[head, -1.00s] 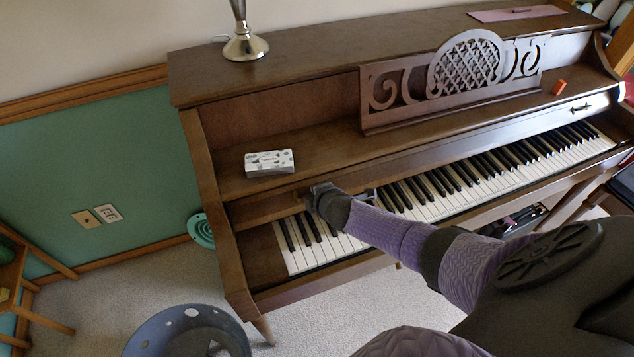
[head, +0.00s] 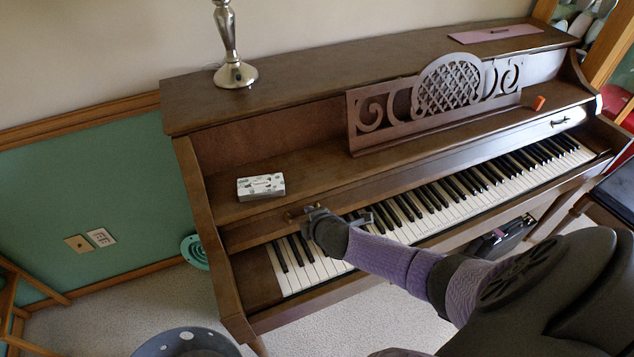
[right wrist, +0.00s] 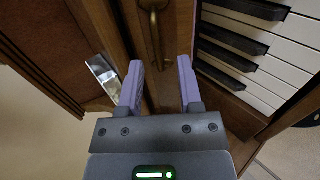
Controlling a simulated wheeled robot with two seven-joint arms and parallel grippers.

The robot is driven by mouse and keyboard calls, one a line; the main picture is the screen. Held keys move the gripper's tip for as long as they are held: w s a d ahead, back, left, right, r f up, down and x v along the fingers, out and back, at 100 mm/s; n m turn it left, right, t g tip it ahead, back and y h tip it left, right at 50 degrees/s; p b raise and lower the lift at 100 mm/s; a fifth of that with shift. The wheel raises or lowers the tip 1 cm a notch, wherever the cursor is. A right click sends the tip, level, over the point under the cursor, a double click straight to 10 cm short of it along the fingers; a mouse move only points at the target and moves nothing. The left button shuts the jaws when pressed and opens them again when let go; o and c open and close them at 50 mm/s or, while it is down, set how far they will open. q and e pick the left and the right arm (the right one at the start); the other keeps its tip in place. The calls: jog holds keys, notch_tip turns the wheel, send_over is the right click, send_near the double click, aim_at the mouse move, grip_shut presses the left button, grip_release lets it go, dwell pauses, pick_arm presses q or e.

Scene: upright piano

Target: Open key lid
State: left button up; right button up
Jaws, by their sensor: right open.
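The piano's key lid (head: 400,180) is a long brown wooden strip above the keys, and the black and white keys (head: 480,180) show below it. My right gripper (head: 310,214) is at the left handle. In the right wrist view the gripper (right wrist: 160,75) has its two purple fingers apart, with the brass handle (right wrist: 155,38) ahead of the gap between them. I cannot tell whether they touch. My left gripper is not in view.
A white patterned box (head: 261,187) lies on the ledge above the lid, close to my right gripper. A music stand (head: 440,105) rises behind. A silver lamp base (head: 235,73) stands on the piano top. A grey bin (head: 187,342) is on the floor in front.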

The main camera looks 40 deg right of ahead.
pick_arm(q)
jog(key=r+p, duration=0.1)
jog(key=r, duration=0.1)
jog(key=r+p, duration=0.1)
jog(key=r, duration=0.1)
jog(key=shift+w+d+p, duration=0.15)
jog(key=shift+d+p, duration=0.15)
jog(key=shift+p, duration=0.05)
pick_arm(e)
jog(key=v, duration=0.6)
jog(key=shift+s+r, duration=0.2)
